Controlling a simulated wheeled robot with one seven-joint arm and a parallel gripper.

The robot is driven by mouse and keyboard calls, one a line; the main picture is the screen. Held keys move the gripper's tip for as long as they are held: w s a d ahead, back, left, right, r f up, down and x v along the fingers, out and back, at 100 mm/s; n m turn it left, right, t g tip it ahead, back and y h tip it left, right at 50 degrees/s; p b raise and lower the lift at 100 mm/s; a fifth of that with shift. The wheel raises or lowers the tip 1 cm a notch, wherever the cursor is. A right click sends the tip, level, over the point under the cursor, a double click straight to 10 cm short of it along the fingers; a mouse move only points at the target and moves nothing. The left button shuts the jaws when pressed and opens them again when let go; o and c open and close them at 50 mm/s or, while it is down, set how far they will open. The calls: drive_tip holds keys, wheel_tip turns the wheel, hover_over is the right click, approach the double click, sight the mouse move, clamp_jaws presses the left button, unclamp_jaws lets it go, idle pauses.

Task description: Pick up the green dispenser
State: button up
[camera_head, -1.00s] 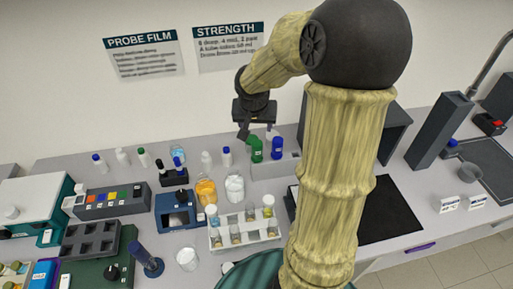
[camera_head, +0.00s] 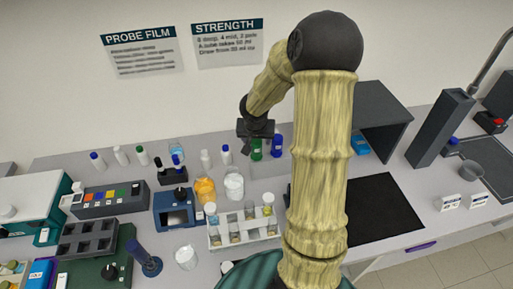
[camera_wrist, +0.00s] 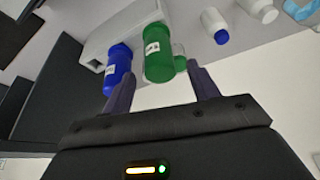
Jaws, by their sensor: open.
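The green dispenser (camera_head: 256,151) stands at the back of the bench, beside a similar blue one (camera_head: 277,147), at a pale box-like holder (camera_head: 268,168). My gripper (camera_head: 258,146) is open just above and around the green dispenser's top in the head view. In the wrist view the green dispenser (camera_wrist: 158,55) appears between the two fingertips of my gripper (camera_wrist: 160,70), with a gap on each side. The blue dispenser (camera_wrist: 118,68) lies close beside the left finger. Whether the fingers reach down past the green top is hard to tell.
White bottles (camera_head: 206,159) stand left of the holder. A tube rack (camera_head: 243,234) and an orange-filled jar (camera_head: 204,190) are in front. A dark open cabinet (camera_head: 383,115) and black mat (camera_head: 372,207) are on the right, partly behind my arm.

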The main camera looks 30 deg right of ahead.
sight(256, 146)
drive_tip(key=shift+s+x, duration=0.2)
drive_tip(key=shift+x, duration=2.45)
drive_tip(key=shift+a, duration=0.15)
drive_tip(key=shift+c, duration=0.4)
